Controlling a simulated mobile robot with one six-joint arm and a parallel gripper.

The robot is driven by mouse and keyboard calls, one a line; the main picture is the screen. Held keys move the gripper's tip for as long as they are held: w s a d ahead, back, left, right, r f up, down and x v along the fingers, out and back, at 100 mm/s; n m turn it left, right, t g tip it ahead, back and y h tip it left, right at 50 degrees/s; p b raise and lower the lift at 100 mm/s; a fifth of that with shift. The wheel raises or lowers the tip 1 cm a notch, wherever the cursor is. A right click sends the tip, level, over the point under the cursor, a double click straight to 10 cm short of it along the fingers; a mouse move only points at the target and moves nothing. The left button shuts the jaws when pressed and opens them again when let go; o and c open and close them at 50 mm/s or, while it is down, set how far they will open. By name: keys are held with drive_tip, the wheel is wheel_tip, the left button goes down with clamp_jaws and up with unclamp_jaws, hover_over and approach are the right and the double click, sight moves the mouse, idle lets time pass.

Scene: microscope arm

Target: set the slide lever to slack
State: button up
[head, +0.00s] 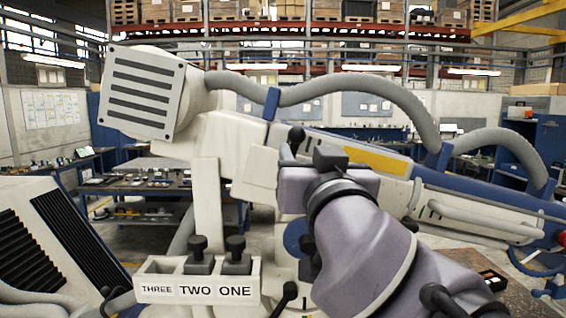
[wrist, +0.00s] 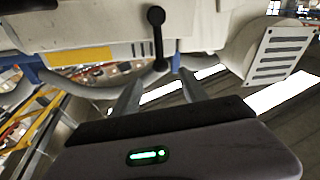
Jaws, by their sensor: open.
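A black lever with rounded ends (wrist: 157,38) shows in the wrist view against the pale microscope arm (wrist: 90,22). Its lower end appears between my gripper's fingertips (wrist: 160,72), with a gap on each side; I cannot tell the depth between them. My gripper is open and holds nothing. In the head view, my purple gripper body (head: 325,180) is in front of the microscope arm (head: 225,140) and hides its own fingers. A small black knob (head: 297,135) shows just above it; I cannot tell whether this is the same lever. No slack marking is readable.
A white box (head: 197,288) marked THREE, TWO, ONE stands at lower left, with black knobs (head: 236,250) above TWO and ONE. A vented head (head: 143,92) and grey hose (head: 370,88) are above. Workbenches (head: 135,183) stand behind.

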drive_tip(key=s+f+p, duration=0.1)
drive_tip(key=s+p, duration=0.1)
drive_tip(key=s, duration=0.5)
drive_tip(key=shift+s+d+f, duration=0.15)
drive_tip(key=shift+d+f, duration=0.05)
drive_tip(key=shift+d, duration=0.05)
wheel_tip(320, 180, down, 19)
drive_tip(key=s+a+g+y+b, duration=0.1)
drive_tip(key=a+g+y+b, duration=0.15)
drive_tip(key=g+b, duration=0.35)
drive_tip(key=s+d+f+m+g+b, duration=0.1)
drive_tip(key=s+f, duration=0.3)
drive_tip(key=f, duration=0.4)
drive_tip(key=s+d+f+m+g+h+b, duration=0.1)
drive_tip(key=s+d+f+m+g+b, duration=0.1)
drive_tip(key=f, duration=0.7)
drive_tip(key=s+d+f+m+g+h+b, duration=0.1)
drive_tip(key=s+f+g+b, duration=0.3)
drive_tip(key=f, duration=0.4)
drive_tip(key=s+d+g, duration=0.1)
drive_tip(key=s, duration=0.1)
drive_tip(key=shift+s+d+f+b, duration=0.15)
drive_tip(key=shift+s+d+b, duration=0.15)
drive_tip(key=shift+s+d, duration=0.1)
